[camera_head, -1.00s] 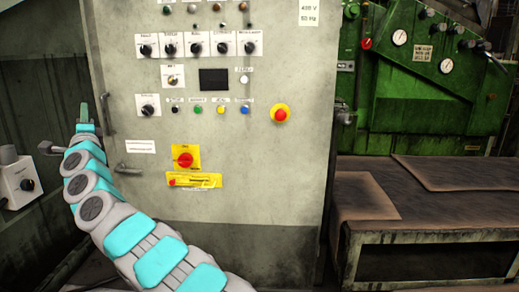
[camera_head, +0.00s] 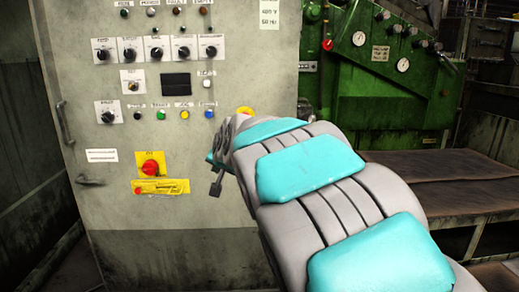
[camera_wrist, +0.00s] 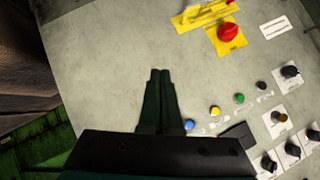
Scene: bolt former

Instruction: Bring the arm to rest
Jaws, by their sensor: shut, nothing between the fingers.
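My gripper (camera_wrist: 159,75) is shut and empty in the wrist view, its two dark fingers side by side in front of the grey cabinet face. The control cabinet (camera_head: 240,60) stands behind the arm. The wrist view shows its panel turned round, with the red rotary switch (camera_wrist: 229,32) on a yellow plate above right of the fingers. How far the fingers are from the panel is hard to tell.
The panel carries black knobs (camera_head: 155,52), coloured buttons (camera_head: 158,115) and a red switch (camera_head: 150,167). A yellow disc (camera_head: 245,111) is mostly behind my arm. A green machine (camera_head: 400,100) and a brown-topped bench (camera_head: 450,180) stand at right. Floor shows at lower left.

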